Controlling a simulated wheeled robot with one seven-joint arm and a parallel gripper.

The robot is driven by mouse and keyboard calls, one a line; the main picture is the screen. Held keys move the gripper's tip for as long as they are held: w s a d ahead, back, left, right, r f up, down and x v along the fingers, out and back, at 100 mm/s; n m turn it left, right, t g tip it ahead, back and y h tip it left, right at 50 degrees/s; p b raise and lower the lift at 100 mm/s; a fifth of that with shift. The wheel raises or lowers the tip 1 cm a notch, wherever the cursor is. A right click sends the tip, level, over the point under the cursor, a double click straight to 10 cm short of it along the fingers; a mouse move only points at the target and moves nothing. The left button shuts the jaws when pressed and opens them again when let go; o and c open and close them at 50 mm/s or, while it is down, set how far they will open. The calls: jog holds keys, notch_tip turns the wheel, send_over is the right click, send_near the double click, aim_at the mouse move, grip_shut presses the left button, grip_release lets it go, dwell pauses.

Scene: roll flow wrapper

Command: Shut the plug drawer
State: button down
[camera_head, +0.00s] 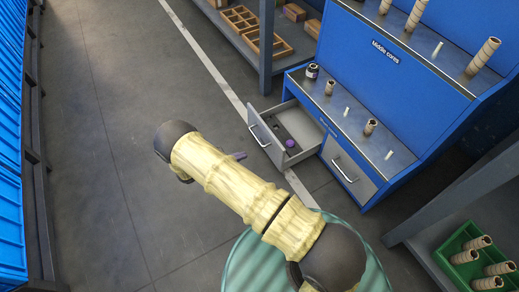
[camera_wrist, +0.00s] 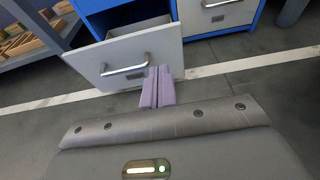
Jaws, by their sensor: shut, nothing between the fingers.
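The open drawer (camera_head: 265,140) sticks out of the left side of the blue cabinet, with a pale grey front and a silver handle. A small purple round thing (camera_head: 290,143) and some dark pieces lie inside it. In the wrist view the drawer front (camera_wrist: 112,52) is ahead, its handle (camera_wrist: 124,70) left of my fingers. My gripper (camera_wrist: 158,72) has lilac fingers closed together and empty. They overlap the right part of the drawer front in that view; I cannot tell whether they touch it. In the head view my gripper (camera_head: 241,155) is just in front of the drawer.
A second drawer (camera_head: 347,170) to the right is closed. The blue cabinet (camera_head: 376,58) carries cardboard cores and a dark jar (camera_head: 312,71). A shelf with wooden trays (camera_head: 246,24) stands at the left. A green crate (camera_head: 465,240) is at lower right. The floor in front is clear.

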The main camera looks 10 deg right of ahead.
aim_at(276, 144)
jog(key=b+x, duration=0.2)
jog(key=x, duration=0.2)
jog(key=b+x, duration=0.2)
jog(key=x, duration=0.2)
jog(key=b+x, duration=0.2)
jog(key=x, duration=0.3)
jog(key=shift+r, duration=0.35)
jog(key=shift+w+d+r+b, duration=0.1)
jog(key=shift+d+r+b, duration=0.05)
jog(key=shift+d+b, duration=0.2)
jog(key=shift+d, duration=0.1)
